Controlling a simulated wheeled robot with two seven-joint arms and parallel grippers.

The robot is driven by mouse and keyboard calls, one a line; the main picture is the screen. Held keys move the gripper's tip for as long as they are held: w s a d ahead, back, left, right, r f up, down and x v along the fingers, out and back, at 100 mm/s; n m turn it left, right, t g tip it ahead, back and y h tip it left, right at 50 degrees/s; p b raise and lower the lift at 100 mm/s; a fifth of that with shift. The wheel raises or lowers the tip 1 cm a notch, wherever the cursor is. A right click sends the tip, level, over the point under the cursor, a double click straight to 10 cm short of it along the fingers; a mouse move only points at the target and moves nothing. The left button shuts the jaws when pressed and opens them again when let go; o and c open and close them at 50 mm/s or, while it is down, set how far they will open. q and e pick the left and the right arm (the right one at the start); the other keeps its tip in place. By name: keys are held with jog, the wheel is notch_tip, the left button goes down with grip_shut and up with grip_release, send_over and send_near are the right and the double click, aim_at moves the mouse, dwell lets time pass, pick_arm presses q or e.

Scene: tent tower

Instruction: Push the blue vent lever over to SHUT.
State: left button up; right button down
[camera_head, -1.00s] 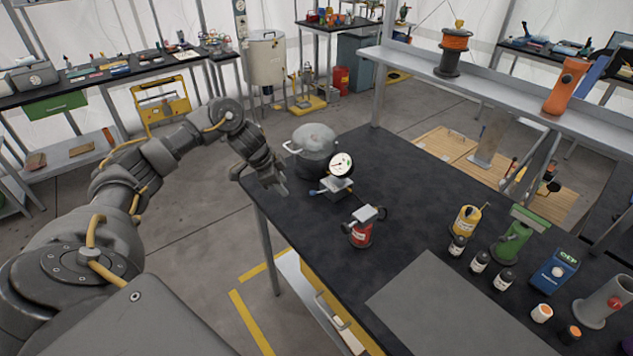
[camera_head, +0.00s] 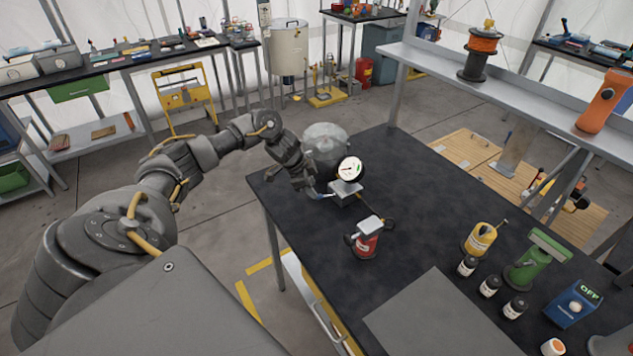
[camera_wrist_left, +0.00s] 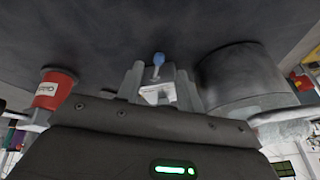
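The vent lever (camera_head: 318,194) shows as a small blue tip low on the left side of a silver valve block (camera_head: 345,192) with a round white gauge (camera_head: 350,168). My left gripper (camera_head: 308,187) is just left of the block, beside the lever, and partly hides it. In the left wrist view, the blue lever knob (camera_wrist_left: 158,58) stands out from the block, between and just beyond the fingertips of my left gripper (camera_wrist_left: 160,78). The fingers are apart with nothing clearly clamped. I cannot tell whether a finger touches the lever. My right gripper is not in view.
A grey pot (camera_head: 326,145) stands close behind the gauge. A red canister (camera_head: 366,240) stands in front of it on the dark bench (camera_head: 420,190). Bottles, a green device (camera_head: 530,262) and a blue box (camera_head: 575,302) stand at the right. The bench middle is clear.

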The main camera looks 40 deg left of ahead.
aim_at(325, 196)
pick_arm(q)
jog(key=x, duration=0.2)
jog(key=shift+w+d+f, duration=0.15)
jog(key=shift+w+f, duration=0.05)
jog(key=shift+f, duration=0.1)
jog(key=shift+w+d+f, duration=0.1)
jog(key=shift+w+f, duration=0.05)
jog(key=shift+f, duration=0.4)
jog(key=shift+w+f, duration=0.1)
jog(key=shift+f, duration=0.05)
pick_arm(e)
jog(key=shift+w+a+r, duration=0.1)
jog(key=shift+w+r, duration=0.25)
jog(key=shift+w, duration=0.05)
pick_arm(q)
jog(key=shift+c, duration=0.3)
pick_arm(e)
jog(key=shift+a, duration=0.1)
pick_arm(q)
grip_shut()
jog(key=shift+w+a+f+m+b, duration=0.1)
jog(key=shift+w+a+m+b, duration=0.1)
jog(key=shift+m+b, duration=0.15)
jog(key=shift+w+a+m+h+b, duration=0.25)
jog(key=shift+m+h+b, duration=0.15)
jog(key=shift+m+b, duration=0.2)
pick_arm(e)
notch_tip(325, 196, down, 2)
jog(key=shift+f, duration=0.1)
